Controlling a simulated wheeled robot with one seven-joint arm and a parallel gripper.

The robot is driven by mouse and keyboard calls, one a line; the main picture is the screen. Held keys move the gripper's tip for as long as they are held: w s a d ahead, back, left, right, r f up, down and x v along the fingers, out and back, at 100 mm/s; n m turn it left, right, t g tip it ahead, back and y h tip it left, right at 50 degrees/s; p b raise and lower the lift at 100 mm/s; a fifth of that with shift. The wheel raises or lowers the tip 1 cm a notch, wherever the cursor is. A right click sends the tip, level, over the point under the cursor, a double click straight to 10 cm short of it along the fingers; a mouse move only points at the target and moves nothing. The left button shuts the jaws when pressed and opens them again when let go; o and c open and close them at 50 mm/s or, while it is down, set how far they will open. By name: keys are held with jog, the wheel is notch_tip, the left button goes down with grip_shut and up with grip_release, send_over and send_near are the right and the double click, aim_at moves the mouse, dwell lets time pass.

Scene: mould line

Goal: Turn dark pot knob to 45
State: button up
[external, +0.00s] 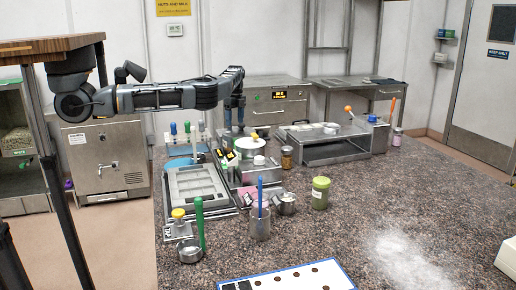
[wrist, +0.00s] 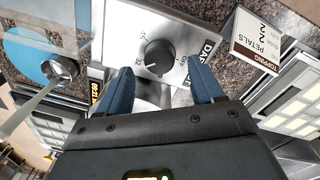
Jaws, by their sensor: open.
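In the wrist view a round black knob (wrist: 158,56) sits on a light metal panel (wrist: 185,22) with a partly cut-off label that begins "DAR". Small markings, including OFF and what looks like 32, surround the knob. A pale mark shows at the knob's left, but its exact setting is too small to read. My gripper (wrist: 160,78) is open, with its blue fingers apart and the knob between and just beyond their tips, with no visible contact. In the external view my gripper (external: 236,102) points down above the pot station (external: 249,146); the knob cannot be made out there.
A "Topping petals" sign (wrist: 254,42) stands right of the panel in the wrist view.

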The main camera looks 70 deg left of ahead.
jog(key=shift+s+f, duration=0.1)
jog(key=shift+f, duration=1.25)
jog(key=shift+c, duration=0.4)
jog(key=c, duration=1)
jog(key=m+p, duration=0.2)
jog(key=m, duration=0.4)
jog(key=shift+r, duration=0.1)
jog(key=m+p, duration=0.1)
jog(key=m, duration=0.5)
jog(key=shift+s+m+y+p, duration=0.1)
jog(key=shift+m+y+p, duration=0.2)
jog(key=shift+m, duration=0.1)
